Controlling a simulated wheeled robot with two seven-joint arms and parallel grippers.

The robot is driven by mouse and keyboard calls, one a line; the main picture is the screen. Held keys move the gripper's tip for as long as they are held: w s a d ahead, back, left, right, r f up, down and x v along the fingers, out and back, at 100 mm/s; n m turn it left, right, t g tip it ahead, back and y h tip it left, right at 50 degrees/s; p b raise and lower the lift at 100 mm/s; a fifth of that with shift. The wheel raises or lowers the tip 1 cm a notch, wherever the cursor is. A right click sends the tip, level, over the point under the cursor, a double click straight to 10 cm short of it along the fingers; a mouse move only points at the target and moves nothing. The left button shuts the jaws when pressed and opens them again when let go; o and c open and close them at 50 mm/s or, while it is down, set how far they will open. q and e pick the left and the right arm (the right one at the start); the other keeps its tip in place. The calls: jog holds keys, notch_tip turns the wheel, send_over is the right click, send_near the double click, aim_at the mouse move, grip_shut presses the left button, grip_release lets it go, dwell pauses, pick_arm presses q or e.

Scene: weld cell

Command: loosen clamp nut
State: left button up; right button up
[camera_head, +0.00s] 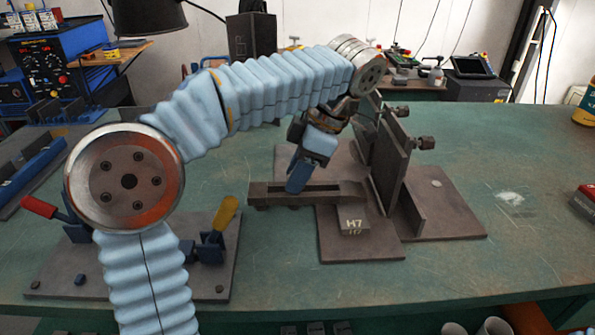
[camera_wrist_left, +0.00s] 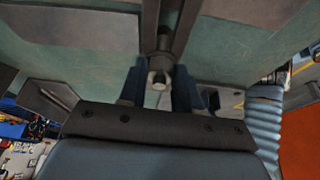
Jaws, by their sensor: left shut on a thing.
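My left gripper (camera_head: 297,184) reaches down over a dark slotted clamp bar (camera_head: 340,188) on the bench. In the left wrist view its two blue fingers (camera_wrist_left: 158,88) stand either side of a metal clamp nut on a stud (camera_wrist_left: 158,76), and they are shut on it. In the head view the nut is hidden behind the fingers. The bar and stud also show beyond the fingers in the wrist view. My right gripper is not in view.
A steel block marked H7 (camera_head: 354,226) stands in front of the bar on a base plate (camera_head: 362,250). An upright plate (camera_head: 385,165) with bolts rises to the right. A plate with toggle clamps (camera_head: 130,270) lies at left. The bench (camera_head: 500,170) is mostly clear at right.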

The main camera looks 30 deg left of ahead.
pick_arm(q)
jog(key=n+g+h, duration=0.1)
jog(key=n, duration=0.3)
jog(key=shift+w+n, duration=0.15)
jog(key=shift+n, duration=0.15)
jog(key=shift+a+n+g+h, duration=0.1)
jog(key=shift+n+g+h, duration=0.25)
jog(key=shift+n, duration=0.75)
jog(key=shift+a+n+g+h, duration=0.15)
jog(key=shift+n+h, duration=0.3)
jog(key=shift+n, duration=0.65)
jog(key=o, duration=1.1)
jog(key=shift+c, duration=0.2)
